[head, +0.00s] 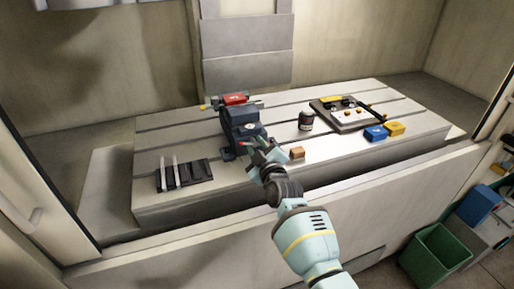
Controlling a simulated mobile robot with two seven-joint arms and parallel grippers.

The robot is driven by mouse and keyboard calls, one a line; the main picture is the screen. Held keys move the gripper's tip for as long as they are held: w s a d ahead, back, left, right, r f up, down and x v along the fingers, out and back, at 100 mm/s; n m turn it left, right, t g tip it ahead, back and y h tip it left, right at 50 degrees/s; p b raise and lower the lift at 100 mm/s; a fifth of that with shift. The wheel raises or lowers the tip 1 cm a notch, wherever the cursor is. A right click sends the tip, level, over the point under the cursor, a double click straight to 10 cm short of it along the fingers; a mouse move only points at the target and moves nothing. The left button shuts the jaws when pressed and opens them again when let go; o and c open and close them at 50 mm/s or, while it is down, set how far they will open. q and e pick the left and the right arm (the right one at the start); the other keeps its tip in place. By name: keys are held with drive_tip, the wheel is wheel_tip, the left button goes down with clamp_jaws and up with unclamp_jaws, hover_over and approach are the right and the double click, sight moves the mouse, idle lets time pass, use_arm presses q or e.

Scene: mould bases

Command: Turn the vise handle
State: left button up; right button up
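A dark blue-grey vise (238,122) stands on the slotted machine table (330,160), left of its middle. My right gripper (262,145) reaches up from below and is right at the vise's near end. Small red and metallic parts show beside the fingertips; I cannot tell whether they belong to the vise handle. The fingers are small and overlap the vise, so I cannot tell whether they are open or shut on something. My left gripper is not in view.
A red object (234,99) lies behind the vise. A dark jar (306,120), a brown block (297,153), a tray (349,124), blue (375,134) and yellow (395,129) boxes stand to the right. A black rack (196,173) lies at left. A green bin (436,252) is on the floor.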

clamp_jaws()
drive_tip(key=shift+m, duration=0.3)
drive_tip(key=m, duration=0.2)
drive_tip(key=shift+m, duration=0.4)
drive_tip(key=shift+f+m, duration=0.1)
drive_tip(key=shift+m, duration=1.6)
drive_tip(key=shift+o, duration=1.8)
unclamp_jaws()
drive_tip(key=shift+s, duration=0.15)
